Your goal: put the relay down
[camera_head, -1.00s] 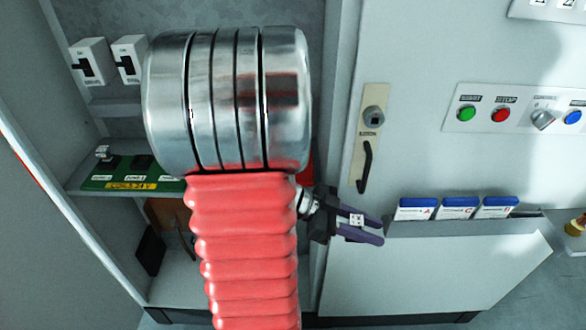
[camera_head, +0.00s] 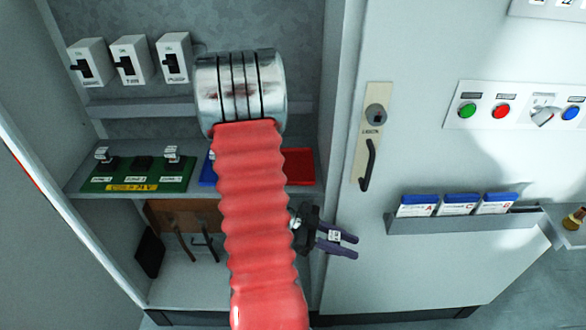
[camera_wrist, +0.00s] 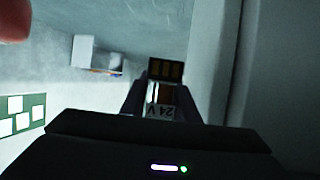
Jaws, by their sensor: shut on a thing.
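The relay (camera_head: 335,236) is a small pale block between the purple fingers of my gripper (camera_head: 348,246). In the wrist view the relay (camera_wrist: 161,108) carries a "24 V" label and has a dark end with gold-brown strips. My gripper is shut on it. In the head view it points right, in front of the cabinet opening's right edge and the door, clear of the shelf. On the shelf, a green board (camera_head: 138,186) with yellow lettering holds a few pale or dark blocks. A red tray (camera_head: 299,166) and a blue tray (camera_head: 207,170) are partly hidden by my red arm.
Several switches (camera_head: 128,60) are on the cabinet's back wall above a ledge. Tools hang below the shelf (camera_head: 300,190). The door (camera_head: 430,130) carries a handle (camera_head: 367,165), buttons and a rack (camera_head: 465,220) of blue-topped cards right of my gripper.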

